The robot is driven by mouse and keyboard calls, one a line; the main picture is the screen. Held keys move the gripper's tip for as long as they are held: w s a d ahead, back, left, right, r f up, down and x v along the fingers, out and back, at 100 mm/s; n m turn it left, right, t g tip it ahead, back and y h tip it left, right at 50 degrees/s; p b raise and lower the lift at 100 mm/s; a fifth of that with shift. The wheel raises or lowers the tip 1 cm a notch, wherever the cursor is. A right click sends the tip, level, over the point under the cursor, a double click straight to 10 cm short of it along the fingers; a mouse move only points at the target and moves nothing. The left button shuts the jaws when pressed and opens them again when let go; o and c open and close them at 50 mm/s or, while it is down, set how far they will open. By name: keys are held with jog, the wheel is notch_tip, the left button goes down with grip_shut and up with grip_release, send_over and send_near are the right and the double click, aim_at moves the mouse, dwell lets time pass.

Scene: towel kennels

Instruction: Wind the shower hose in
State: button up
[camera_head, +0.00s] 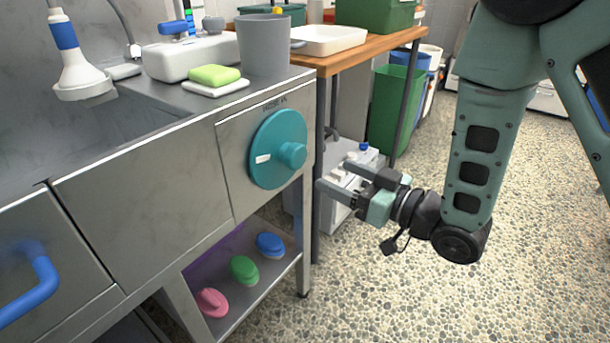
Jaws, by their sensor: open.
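A teal round crank wheel (262,137) with a protruding knob (292,155) and a small white mark is mounted on the end panel of the grey metal tub unit, under a label that seems to read "HOSE IN". A white and blue shower head (80,72) hangs over the basin at the upper left. Its hose is hard to make out. My gripper (335,178) is open and empty. It is to the right of the wheel and a little lower than the knob, apart from it, with its fingers pointing left.
A lower shelf holds pink (212,302), green (244,269) and blue (270,244) brushes. A grey bucket (264,45) and green sponge (214,75) stand on the tub's edge. A wooden table (375,47) stands behind. The pebbled floor at right is clear.

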aim_at(301, 158)
jog(key=x, duration=0.9)
jog(key=shift+a+b, duration=0.1)
jog(key=shift+b, duration=0.3)
jog(key=c, duration=1.4)
jog(key=shift+o, duration=0.2)
